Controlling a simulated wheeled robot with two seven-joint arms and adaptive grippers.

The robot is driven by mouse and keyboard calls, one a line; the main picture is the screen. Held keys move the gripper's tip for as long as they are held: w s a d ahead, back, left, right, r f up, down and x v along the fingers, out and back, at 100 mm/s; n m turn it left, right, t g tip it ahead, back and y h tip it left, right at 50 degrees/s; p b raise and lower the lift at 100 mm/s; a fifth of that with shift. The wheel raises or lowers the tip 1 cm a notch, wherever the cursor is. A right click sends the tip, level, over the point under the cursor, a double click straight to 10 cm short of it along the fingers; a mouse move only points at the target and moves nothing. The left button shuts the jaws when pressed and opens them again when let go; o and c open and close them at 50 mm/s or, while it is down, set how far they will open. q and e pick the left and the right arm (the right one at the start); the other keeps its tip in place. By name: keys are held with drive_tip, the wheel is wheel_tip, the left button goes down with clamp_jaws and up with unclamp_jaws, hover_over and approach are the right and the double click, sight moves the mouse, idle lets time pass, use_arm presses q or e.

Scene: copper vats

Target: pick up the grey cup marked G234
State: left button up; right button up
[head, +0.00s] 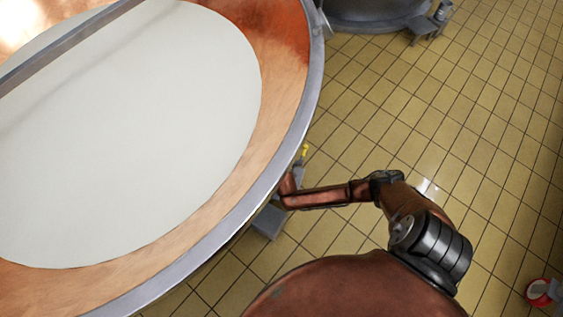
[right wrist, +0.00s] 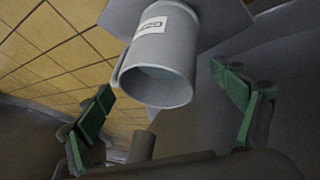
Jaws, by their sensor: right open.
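The grey cup (right wrist: 158,62) shows in the right wrist view with its open mouth toward the camera. A white label (right wrist: 166,20) is on its side; its text is too small to read surely. My right gripper (right wrist: 160,82) is open, with one green-padded finger on the left of the cup and one on the right. Gaps show between the cup and both pads. In the head view my right arm reaches to the vat's rim, and I cannot make out the gripper or the cup there. My left gripper is not in view.
A large copper vat (head: 284,75) with pale contents fills the left of the head view, its metal rim beside my right arm. A grey block (head: 267,222) shows below the rim. Tiled floor (head: 470,120) is open on the right. A red-and-white object (head: 539,291) lies bottom right.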

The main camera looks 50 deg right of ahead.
drive_tip(key=shift+c, duration=0.3)
drive_tip(key=shift+a, duration=0.1)
drive_tip(key=c, duration=2.1)
